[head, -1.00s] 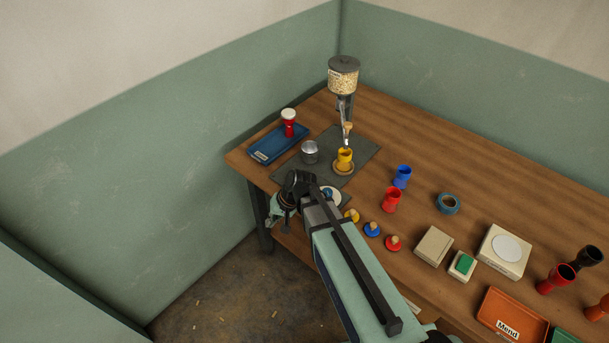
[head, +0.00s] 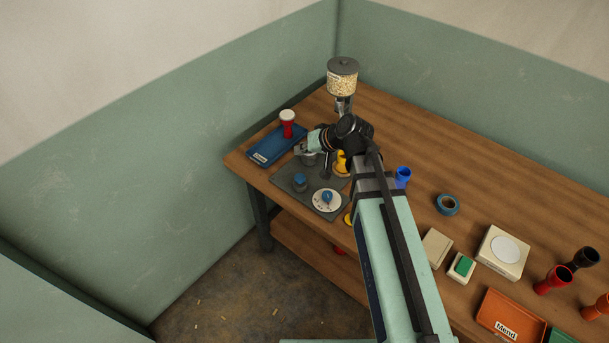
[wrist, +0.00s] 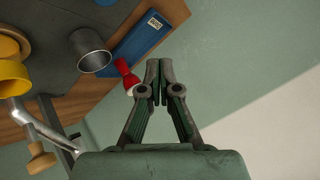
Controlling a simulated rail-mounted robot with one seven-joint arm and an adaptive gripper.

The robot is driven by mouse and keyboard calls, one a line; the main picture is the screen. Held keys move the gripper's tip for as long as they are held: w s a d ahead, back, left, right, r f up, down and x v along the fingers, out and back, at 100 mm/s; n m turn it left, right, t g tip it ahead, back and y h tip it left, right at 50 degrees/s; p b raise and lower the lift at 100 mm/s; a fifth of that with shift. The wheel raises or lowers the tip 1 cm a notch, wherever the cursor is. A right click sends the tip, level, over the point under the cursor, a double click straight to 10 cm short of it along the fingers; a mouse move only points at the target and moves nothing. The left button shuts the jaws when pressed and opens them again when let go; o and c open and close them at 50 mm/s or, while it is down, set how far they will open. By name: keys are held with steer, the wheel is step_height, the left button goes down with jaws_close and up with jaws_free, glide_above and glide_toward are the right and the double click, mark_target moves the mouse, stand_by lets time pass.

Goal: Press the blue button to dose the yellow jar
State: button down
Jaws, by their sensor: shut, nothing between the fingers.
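The yellow jar (head: 341,163) stands on the dark mat (head: 285,178) below the dispenser, partly hidden by my arm in the head view. It also shows at the left edge of the wrist view (wrist: 12,78). A small round blue-topped button (head: 300,180) stands on the near left of the mat, with a white dial with a blue knob (head: 327,199) beside it. My gripper (head: 300,149) is beyond the button, in front of the metal cup (head: 309,160). In the wrist view my gripper (wrist: 160,65) is shut and empty, apart from the jar.
A grain-filled dispenser (head: 342,78) rises behind the jar. A blue goblet (head: 403,176) and tape roll (head: 447,204) stand to the right. The wall is close on the left.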

steer(key=shift+f, duration=0.15)
steer(key=b, duration=0.4)
glide_above(298, 175)
steer(key=d, duration=0.1)
steer(key=f, duration=0.4)
steer(key=s+f, duration=0.1)
steer(key=f, duration=0.2)
steer(key=shift+d, duration=0.1)
steer(key=shift+f+b, duration=0.65)
steer(key=shift+f, duration=0.15)
steer(key=shift+f, duration=0.1)
steer(key=shift+f+b, duration=0.35)
steer(key=shift+b, duration=0.1)
steer(key=shift+f+b, duration=0.8)
steer(key=shift+f, duration=0.2)
stand_by(1.3)
steer(key=shift+r, duration=0.2)
steer(key=shift+r+p, duration=0.85)
steer(key=shift+r, duration=0.4)
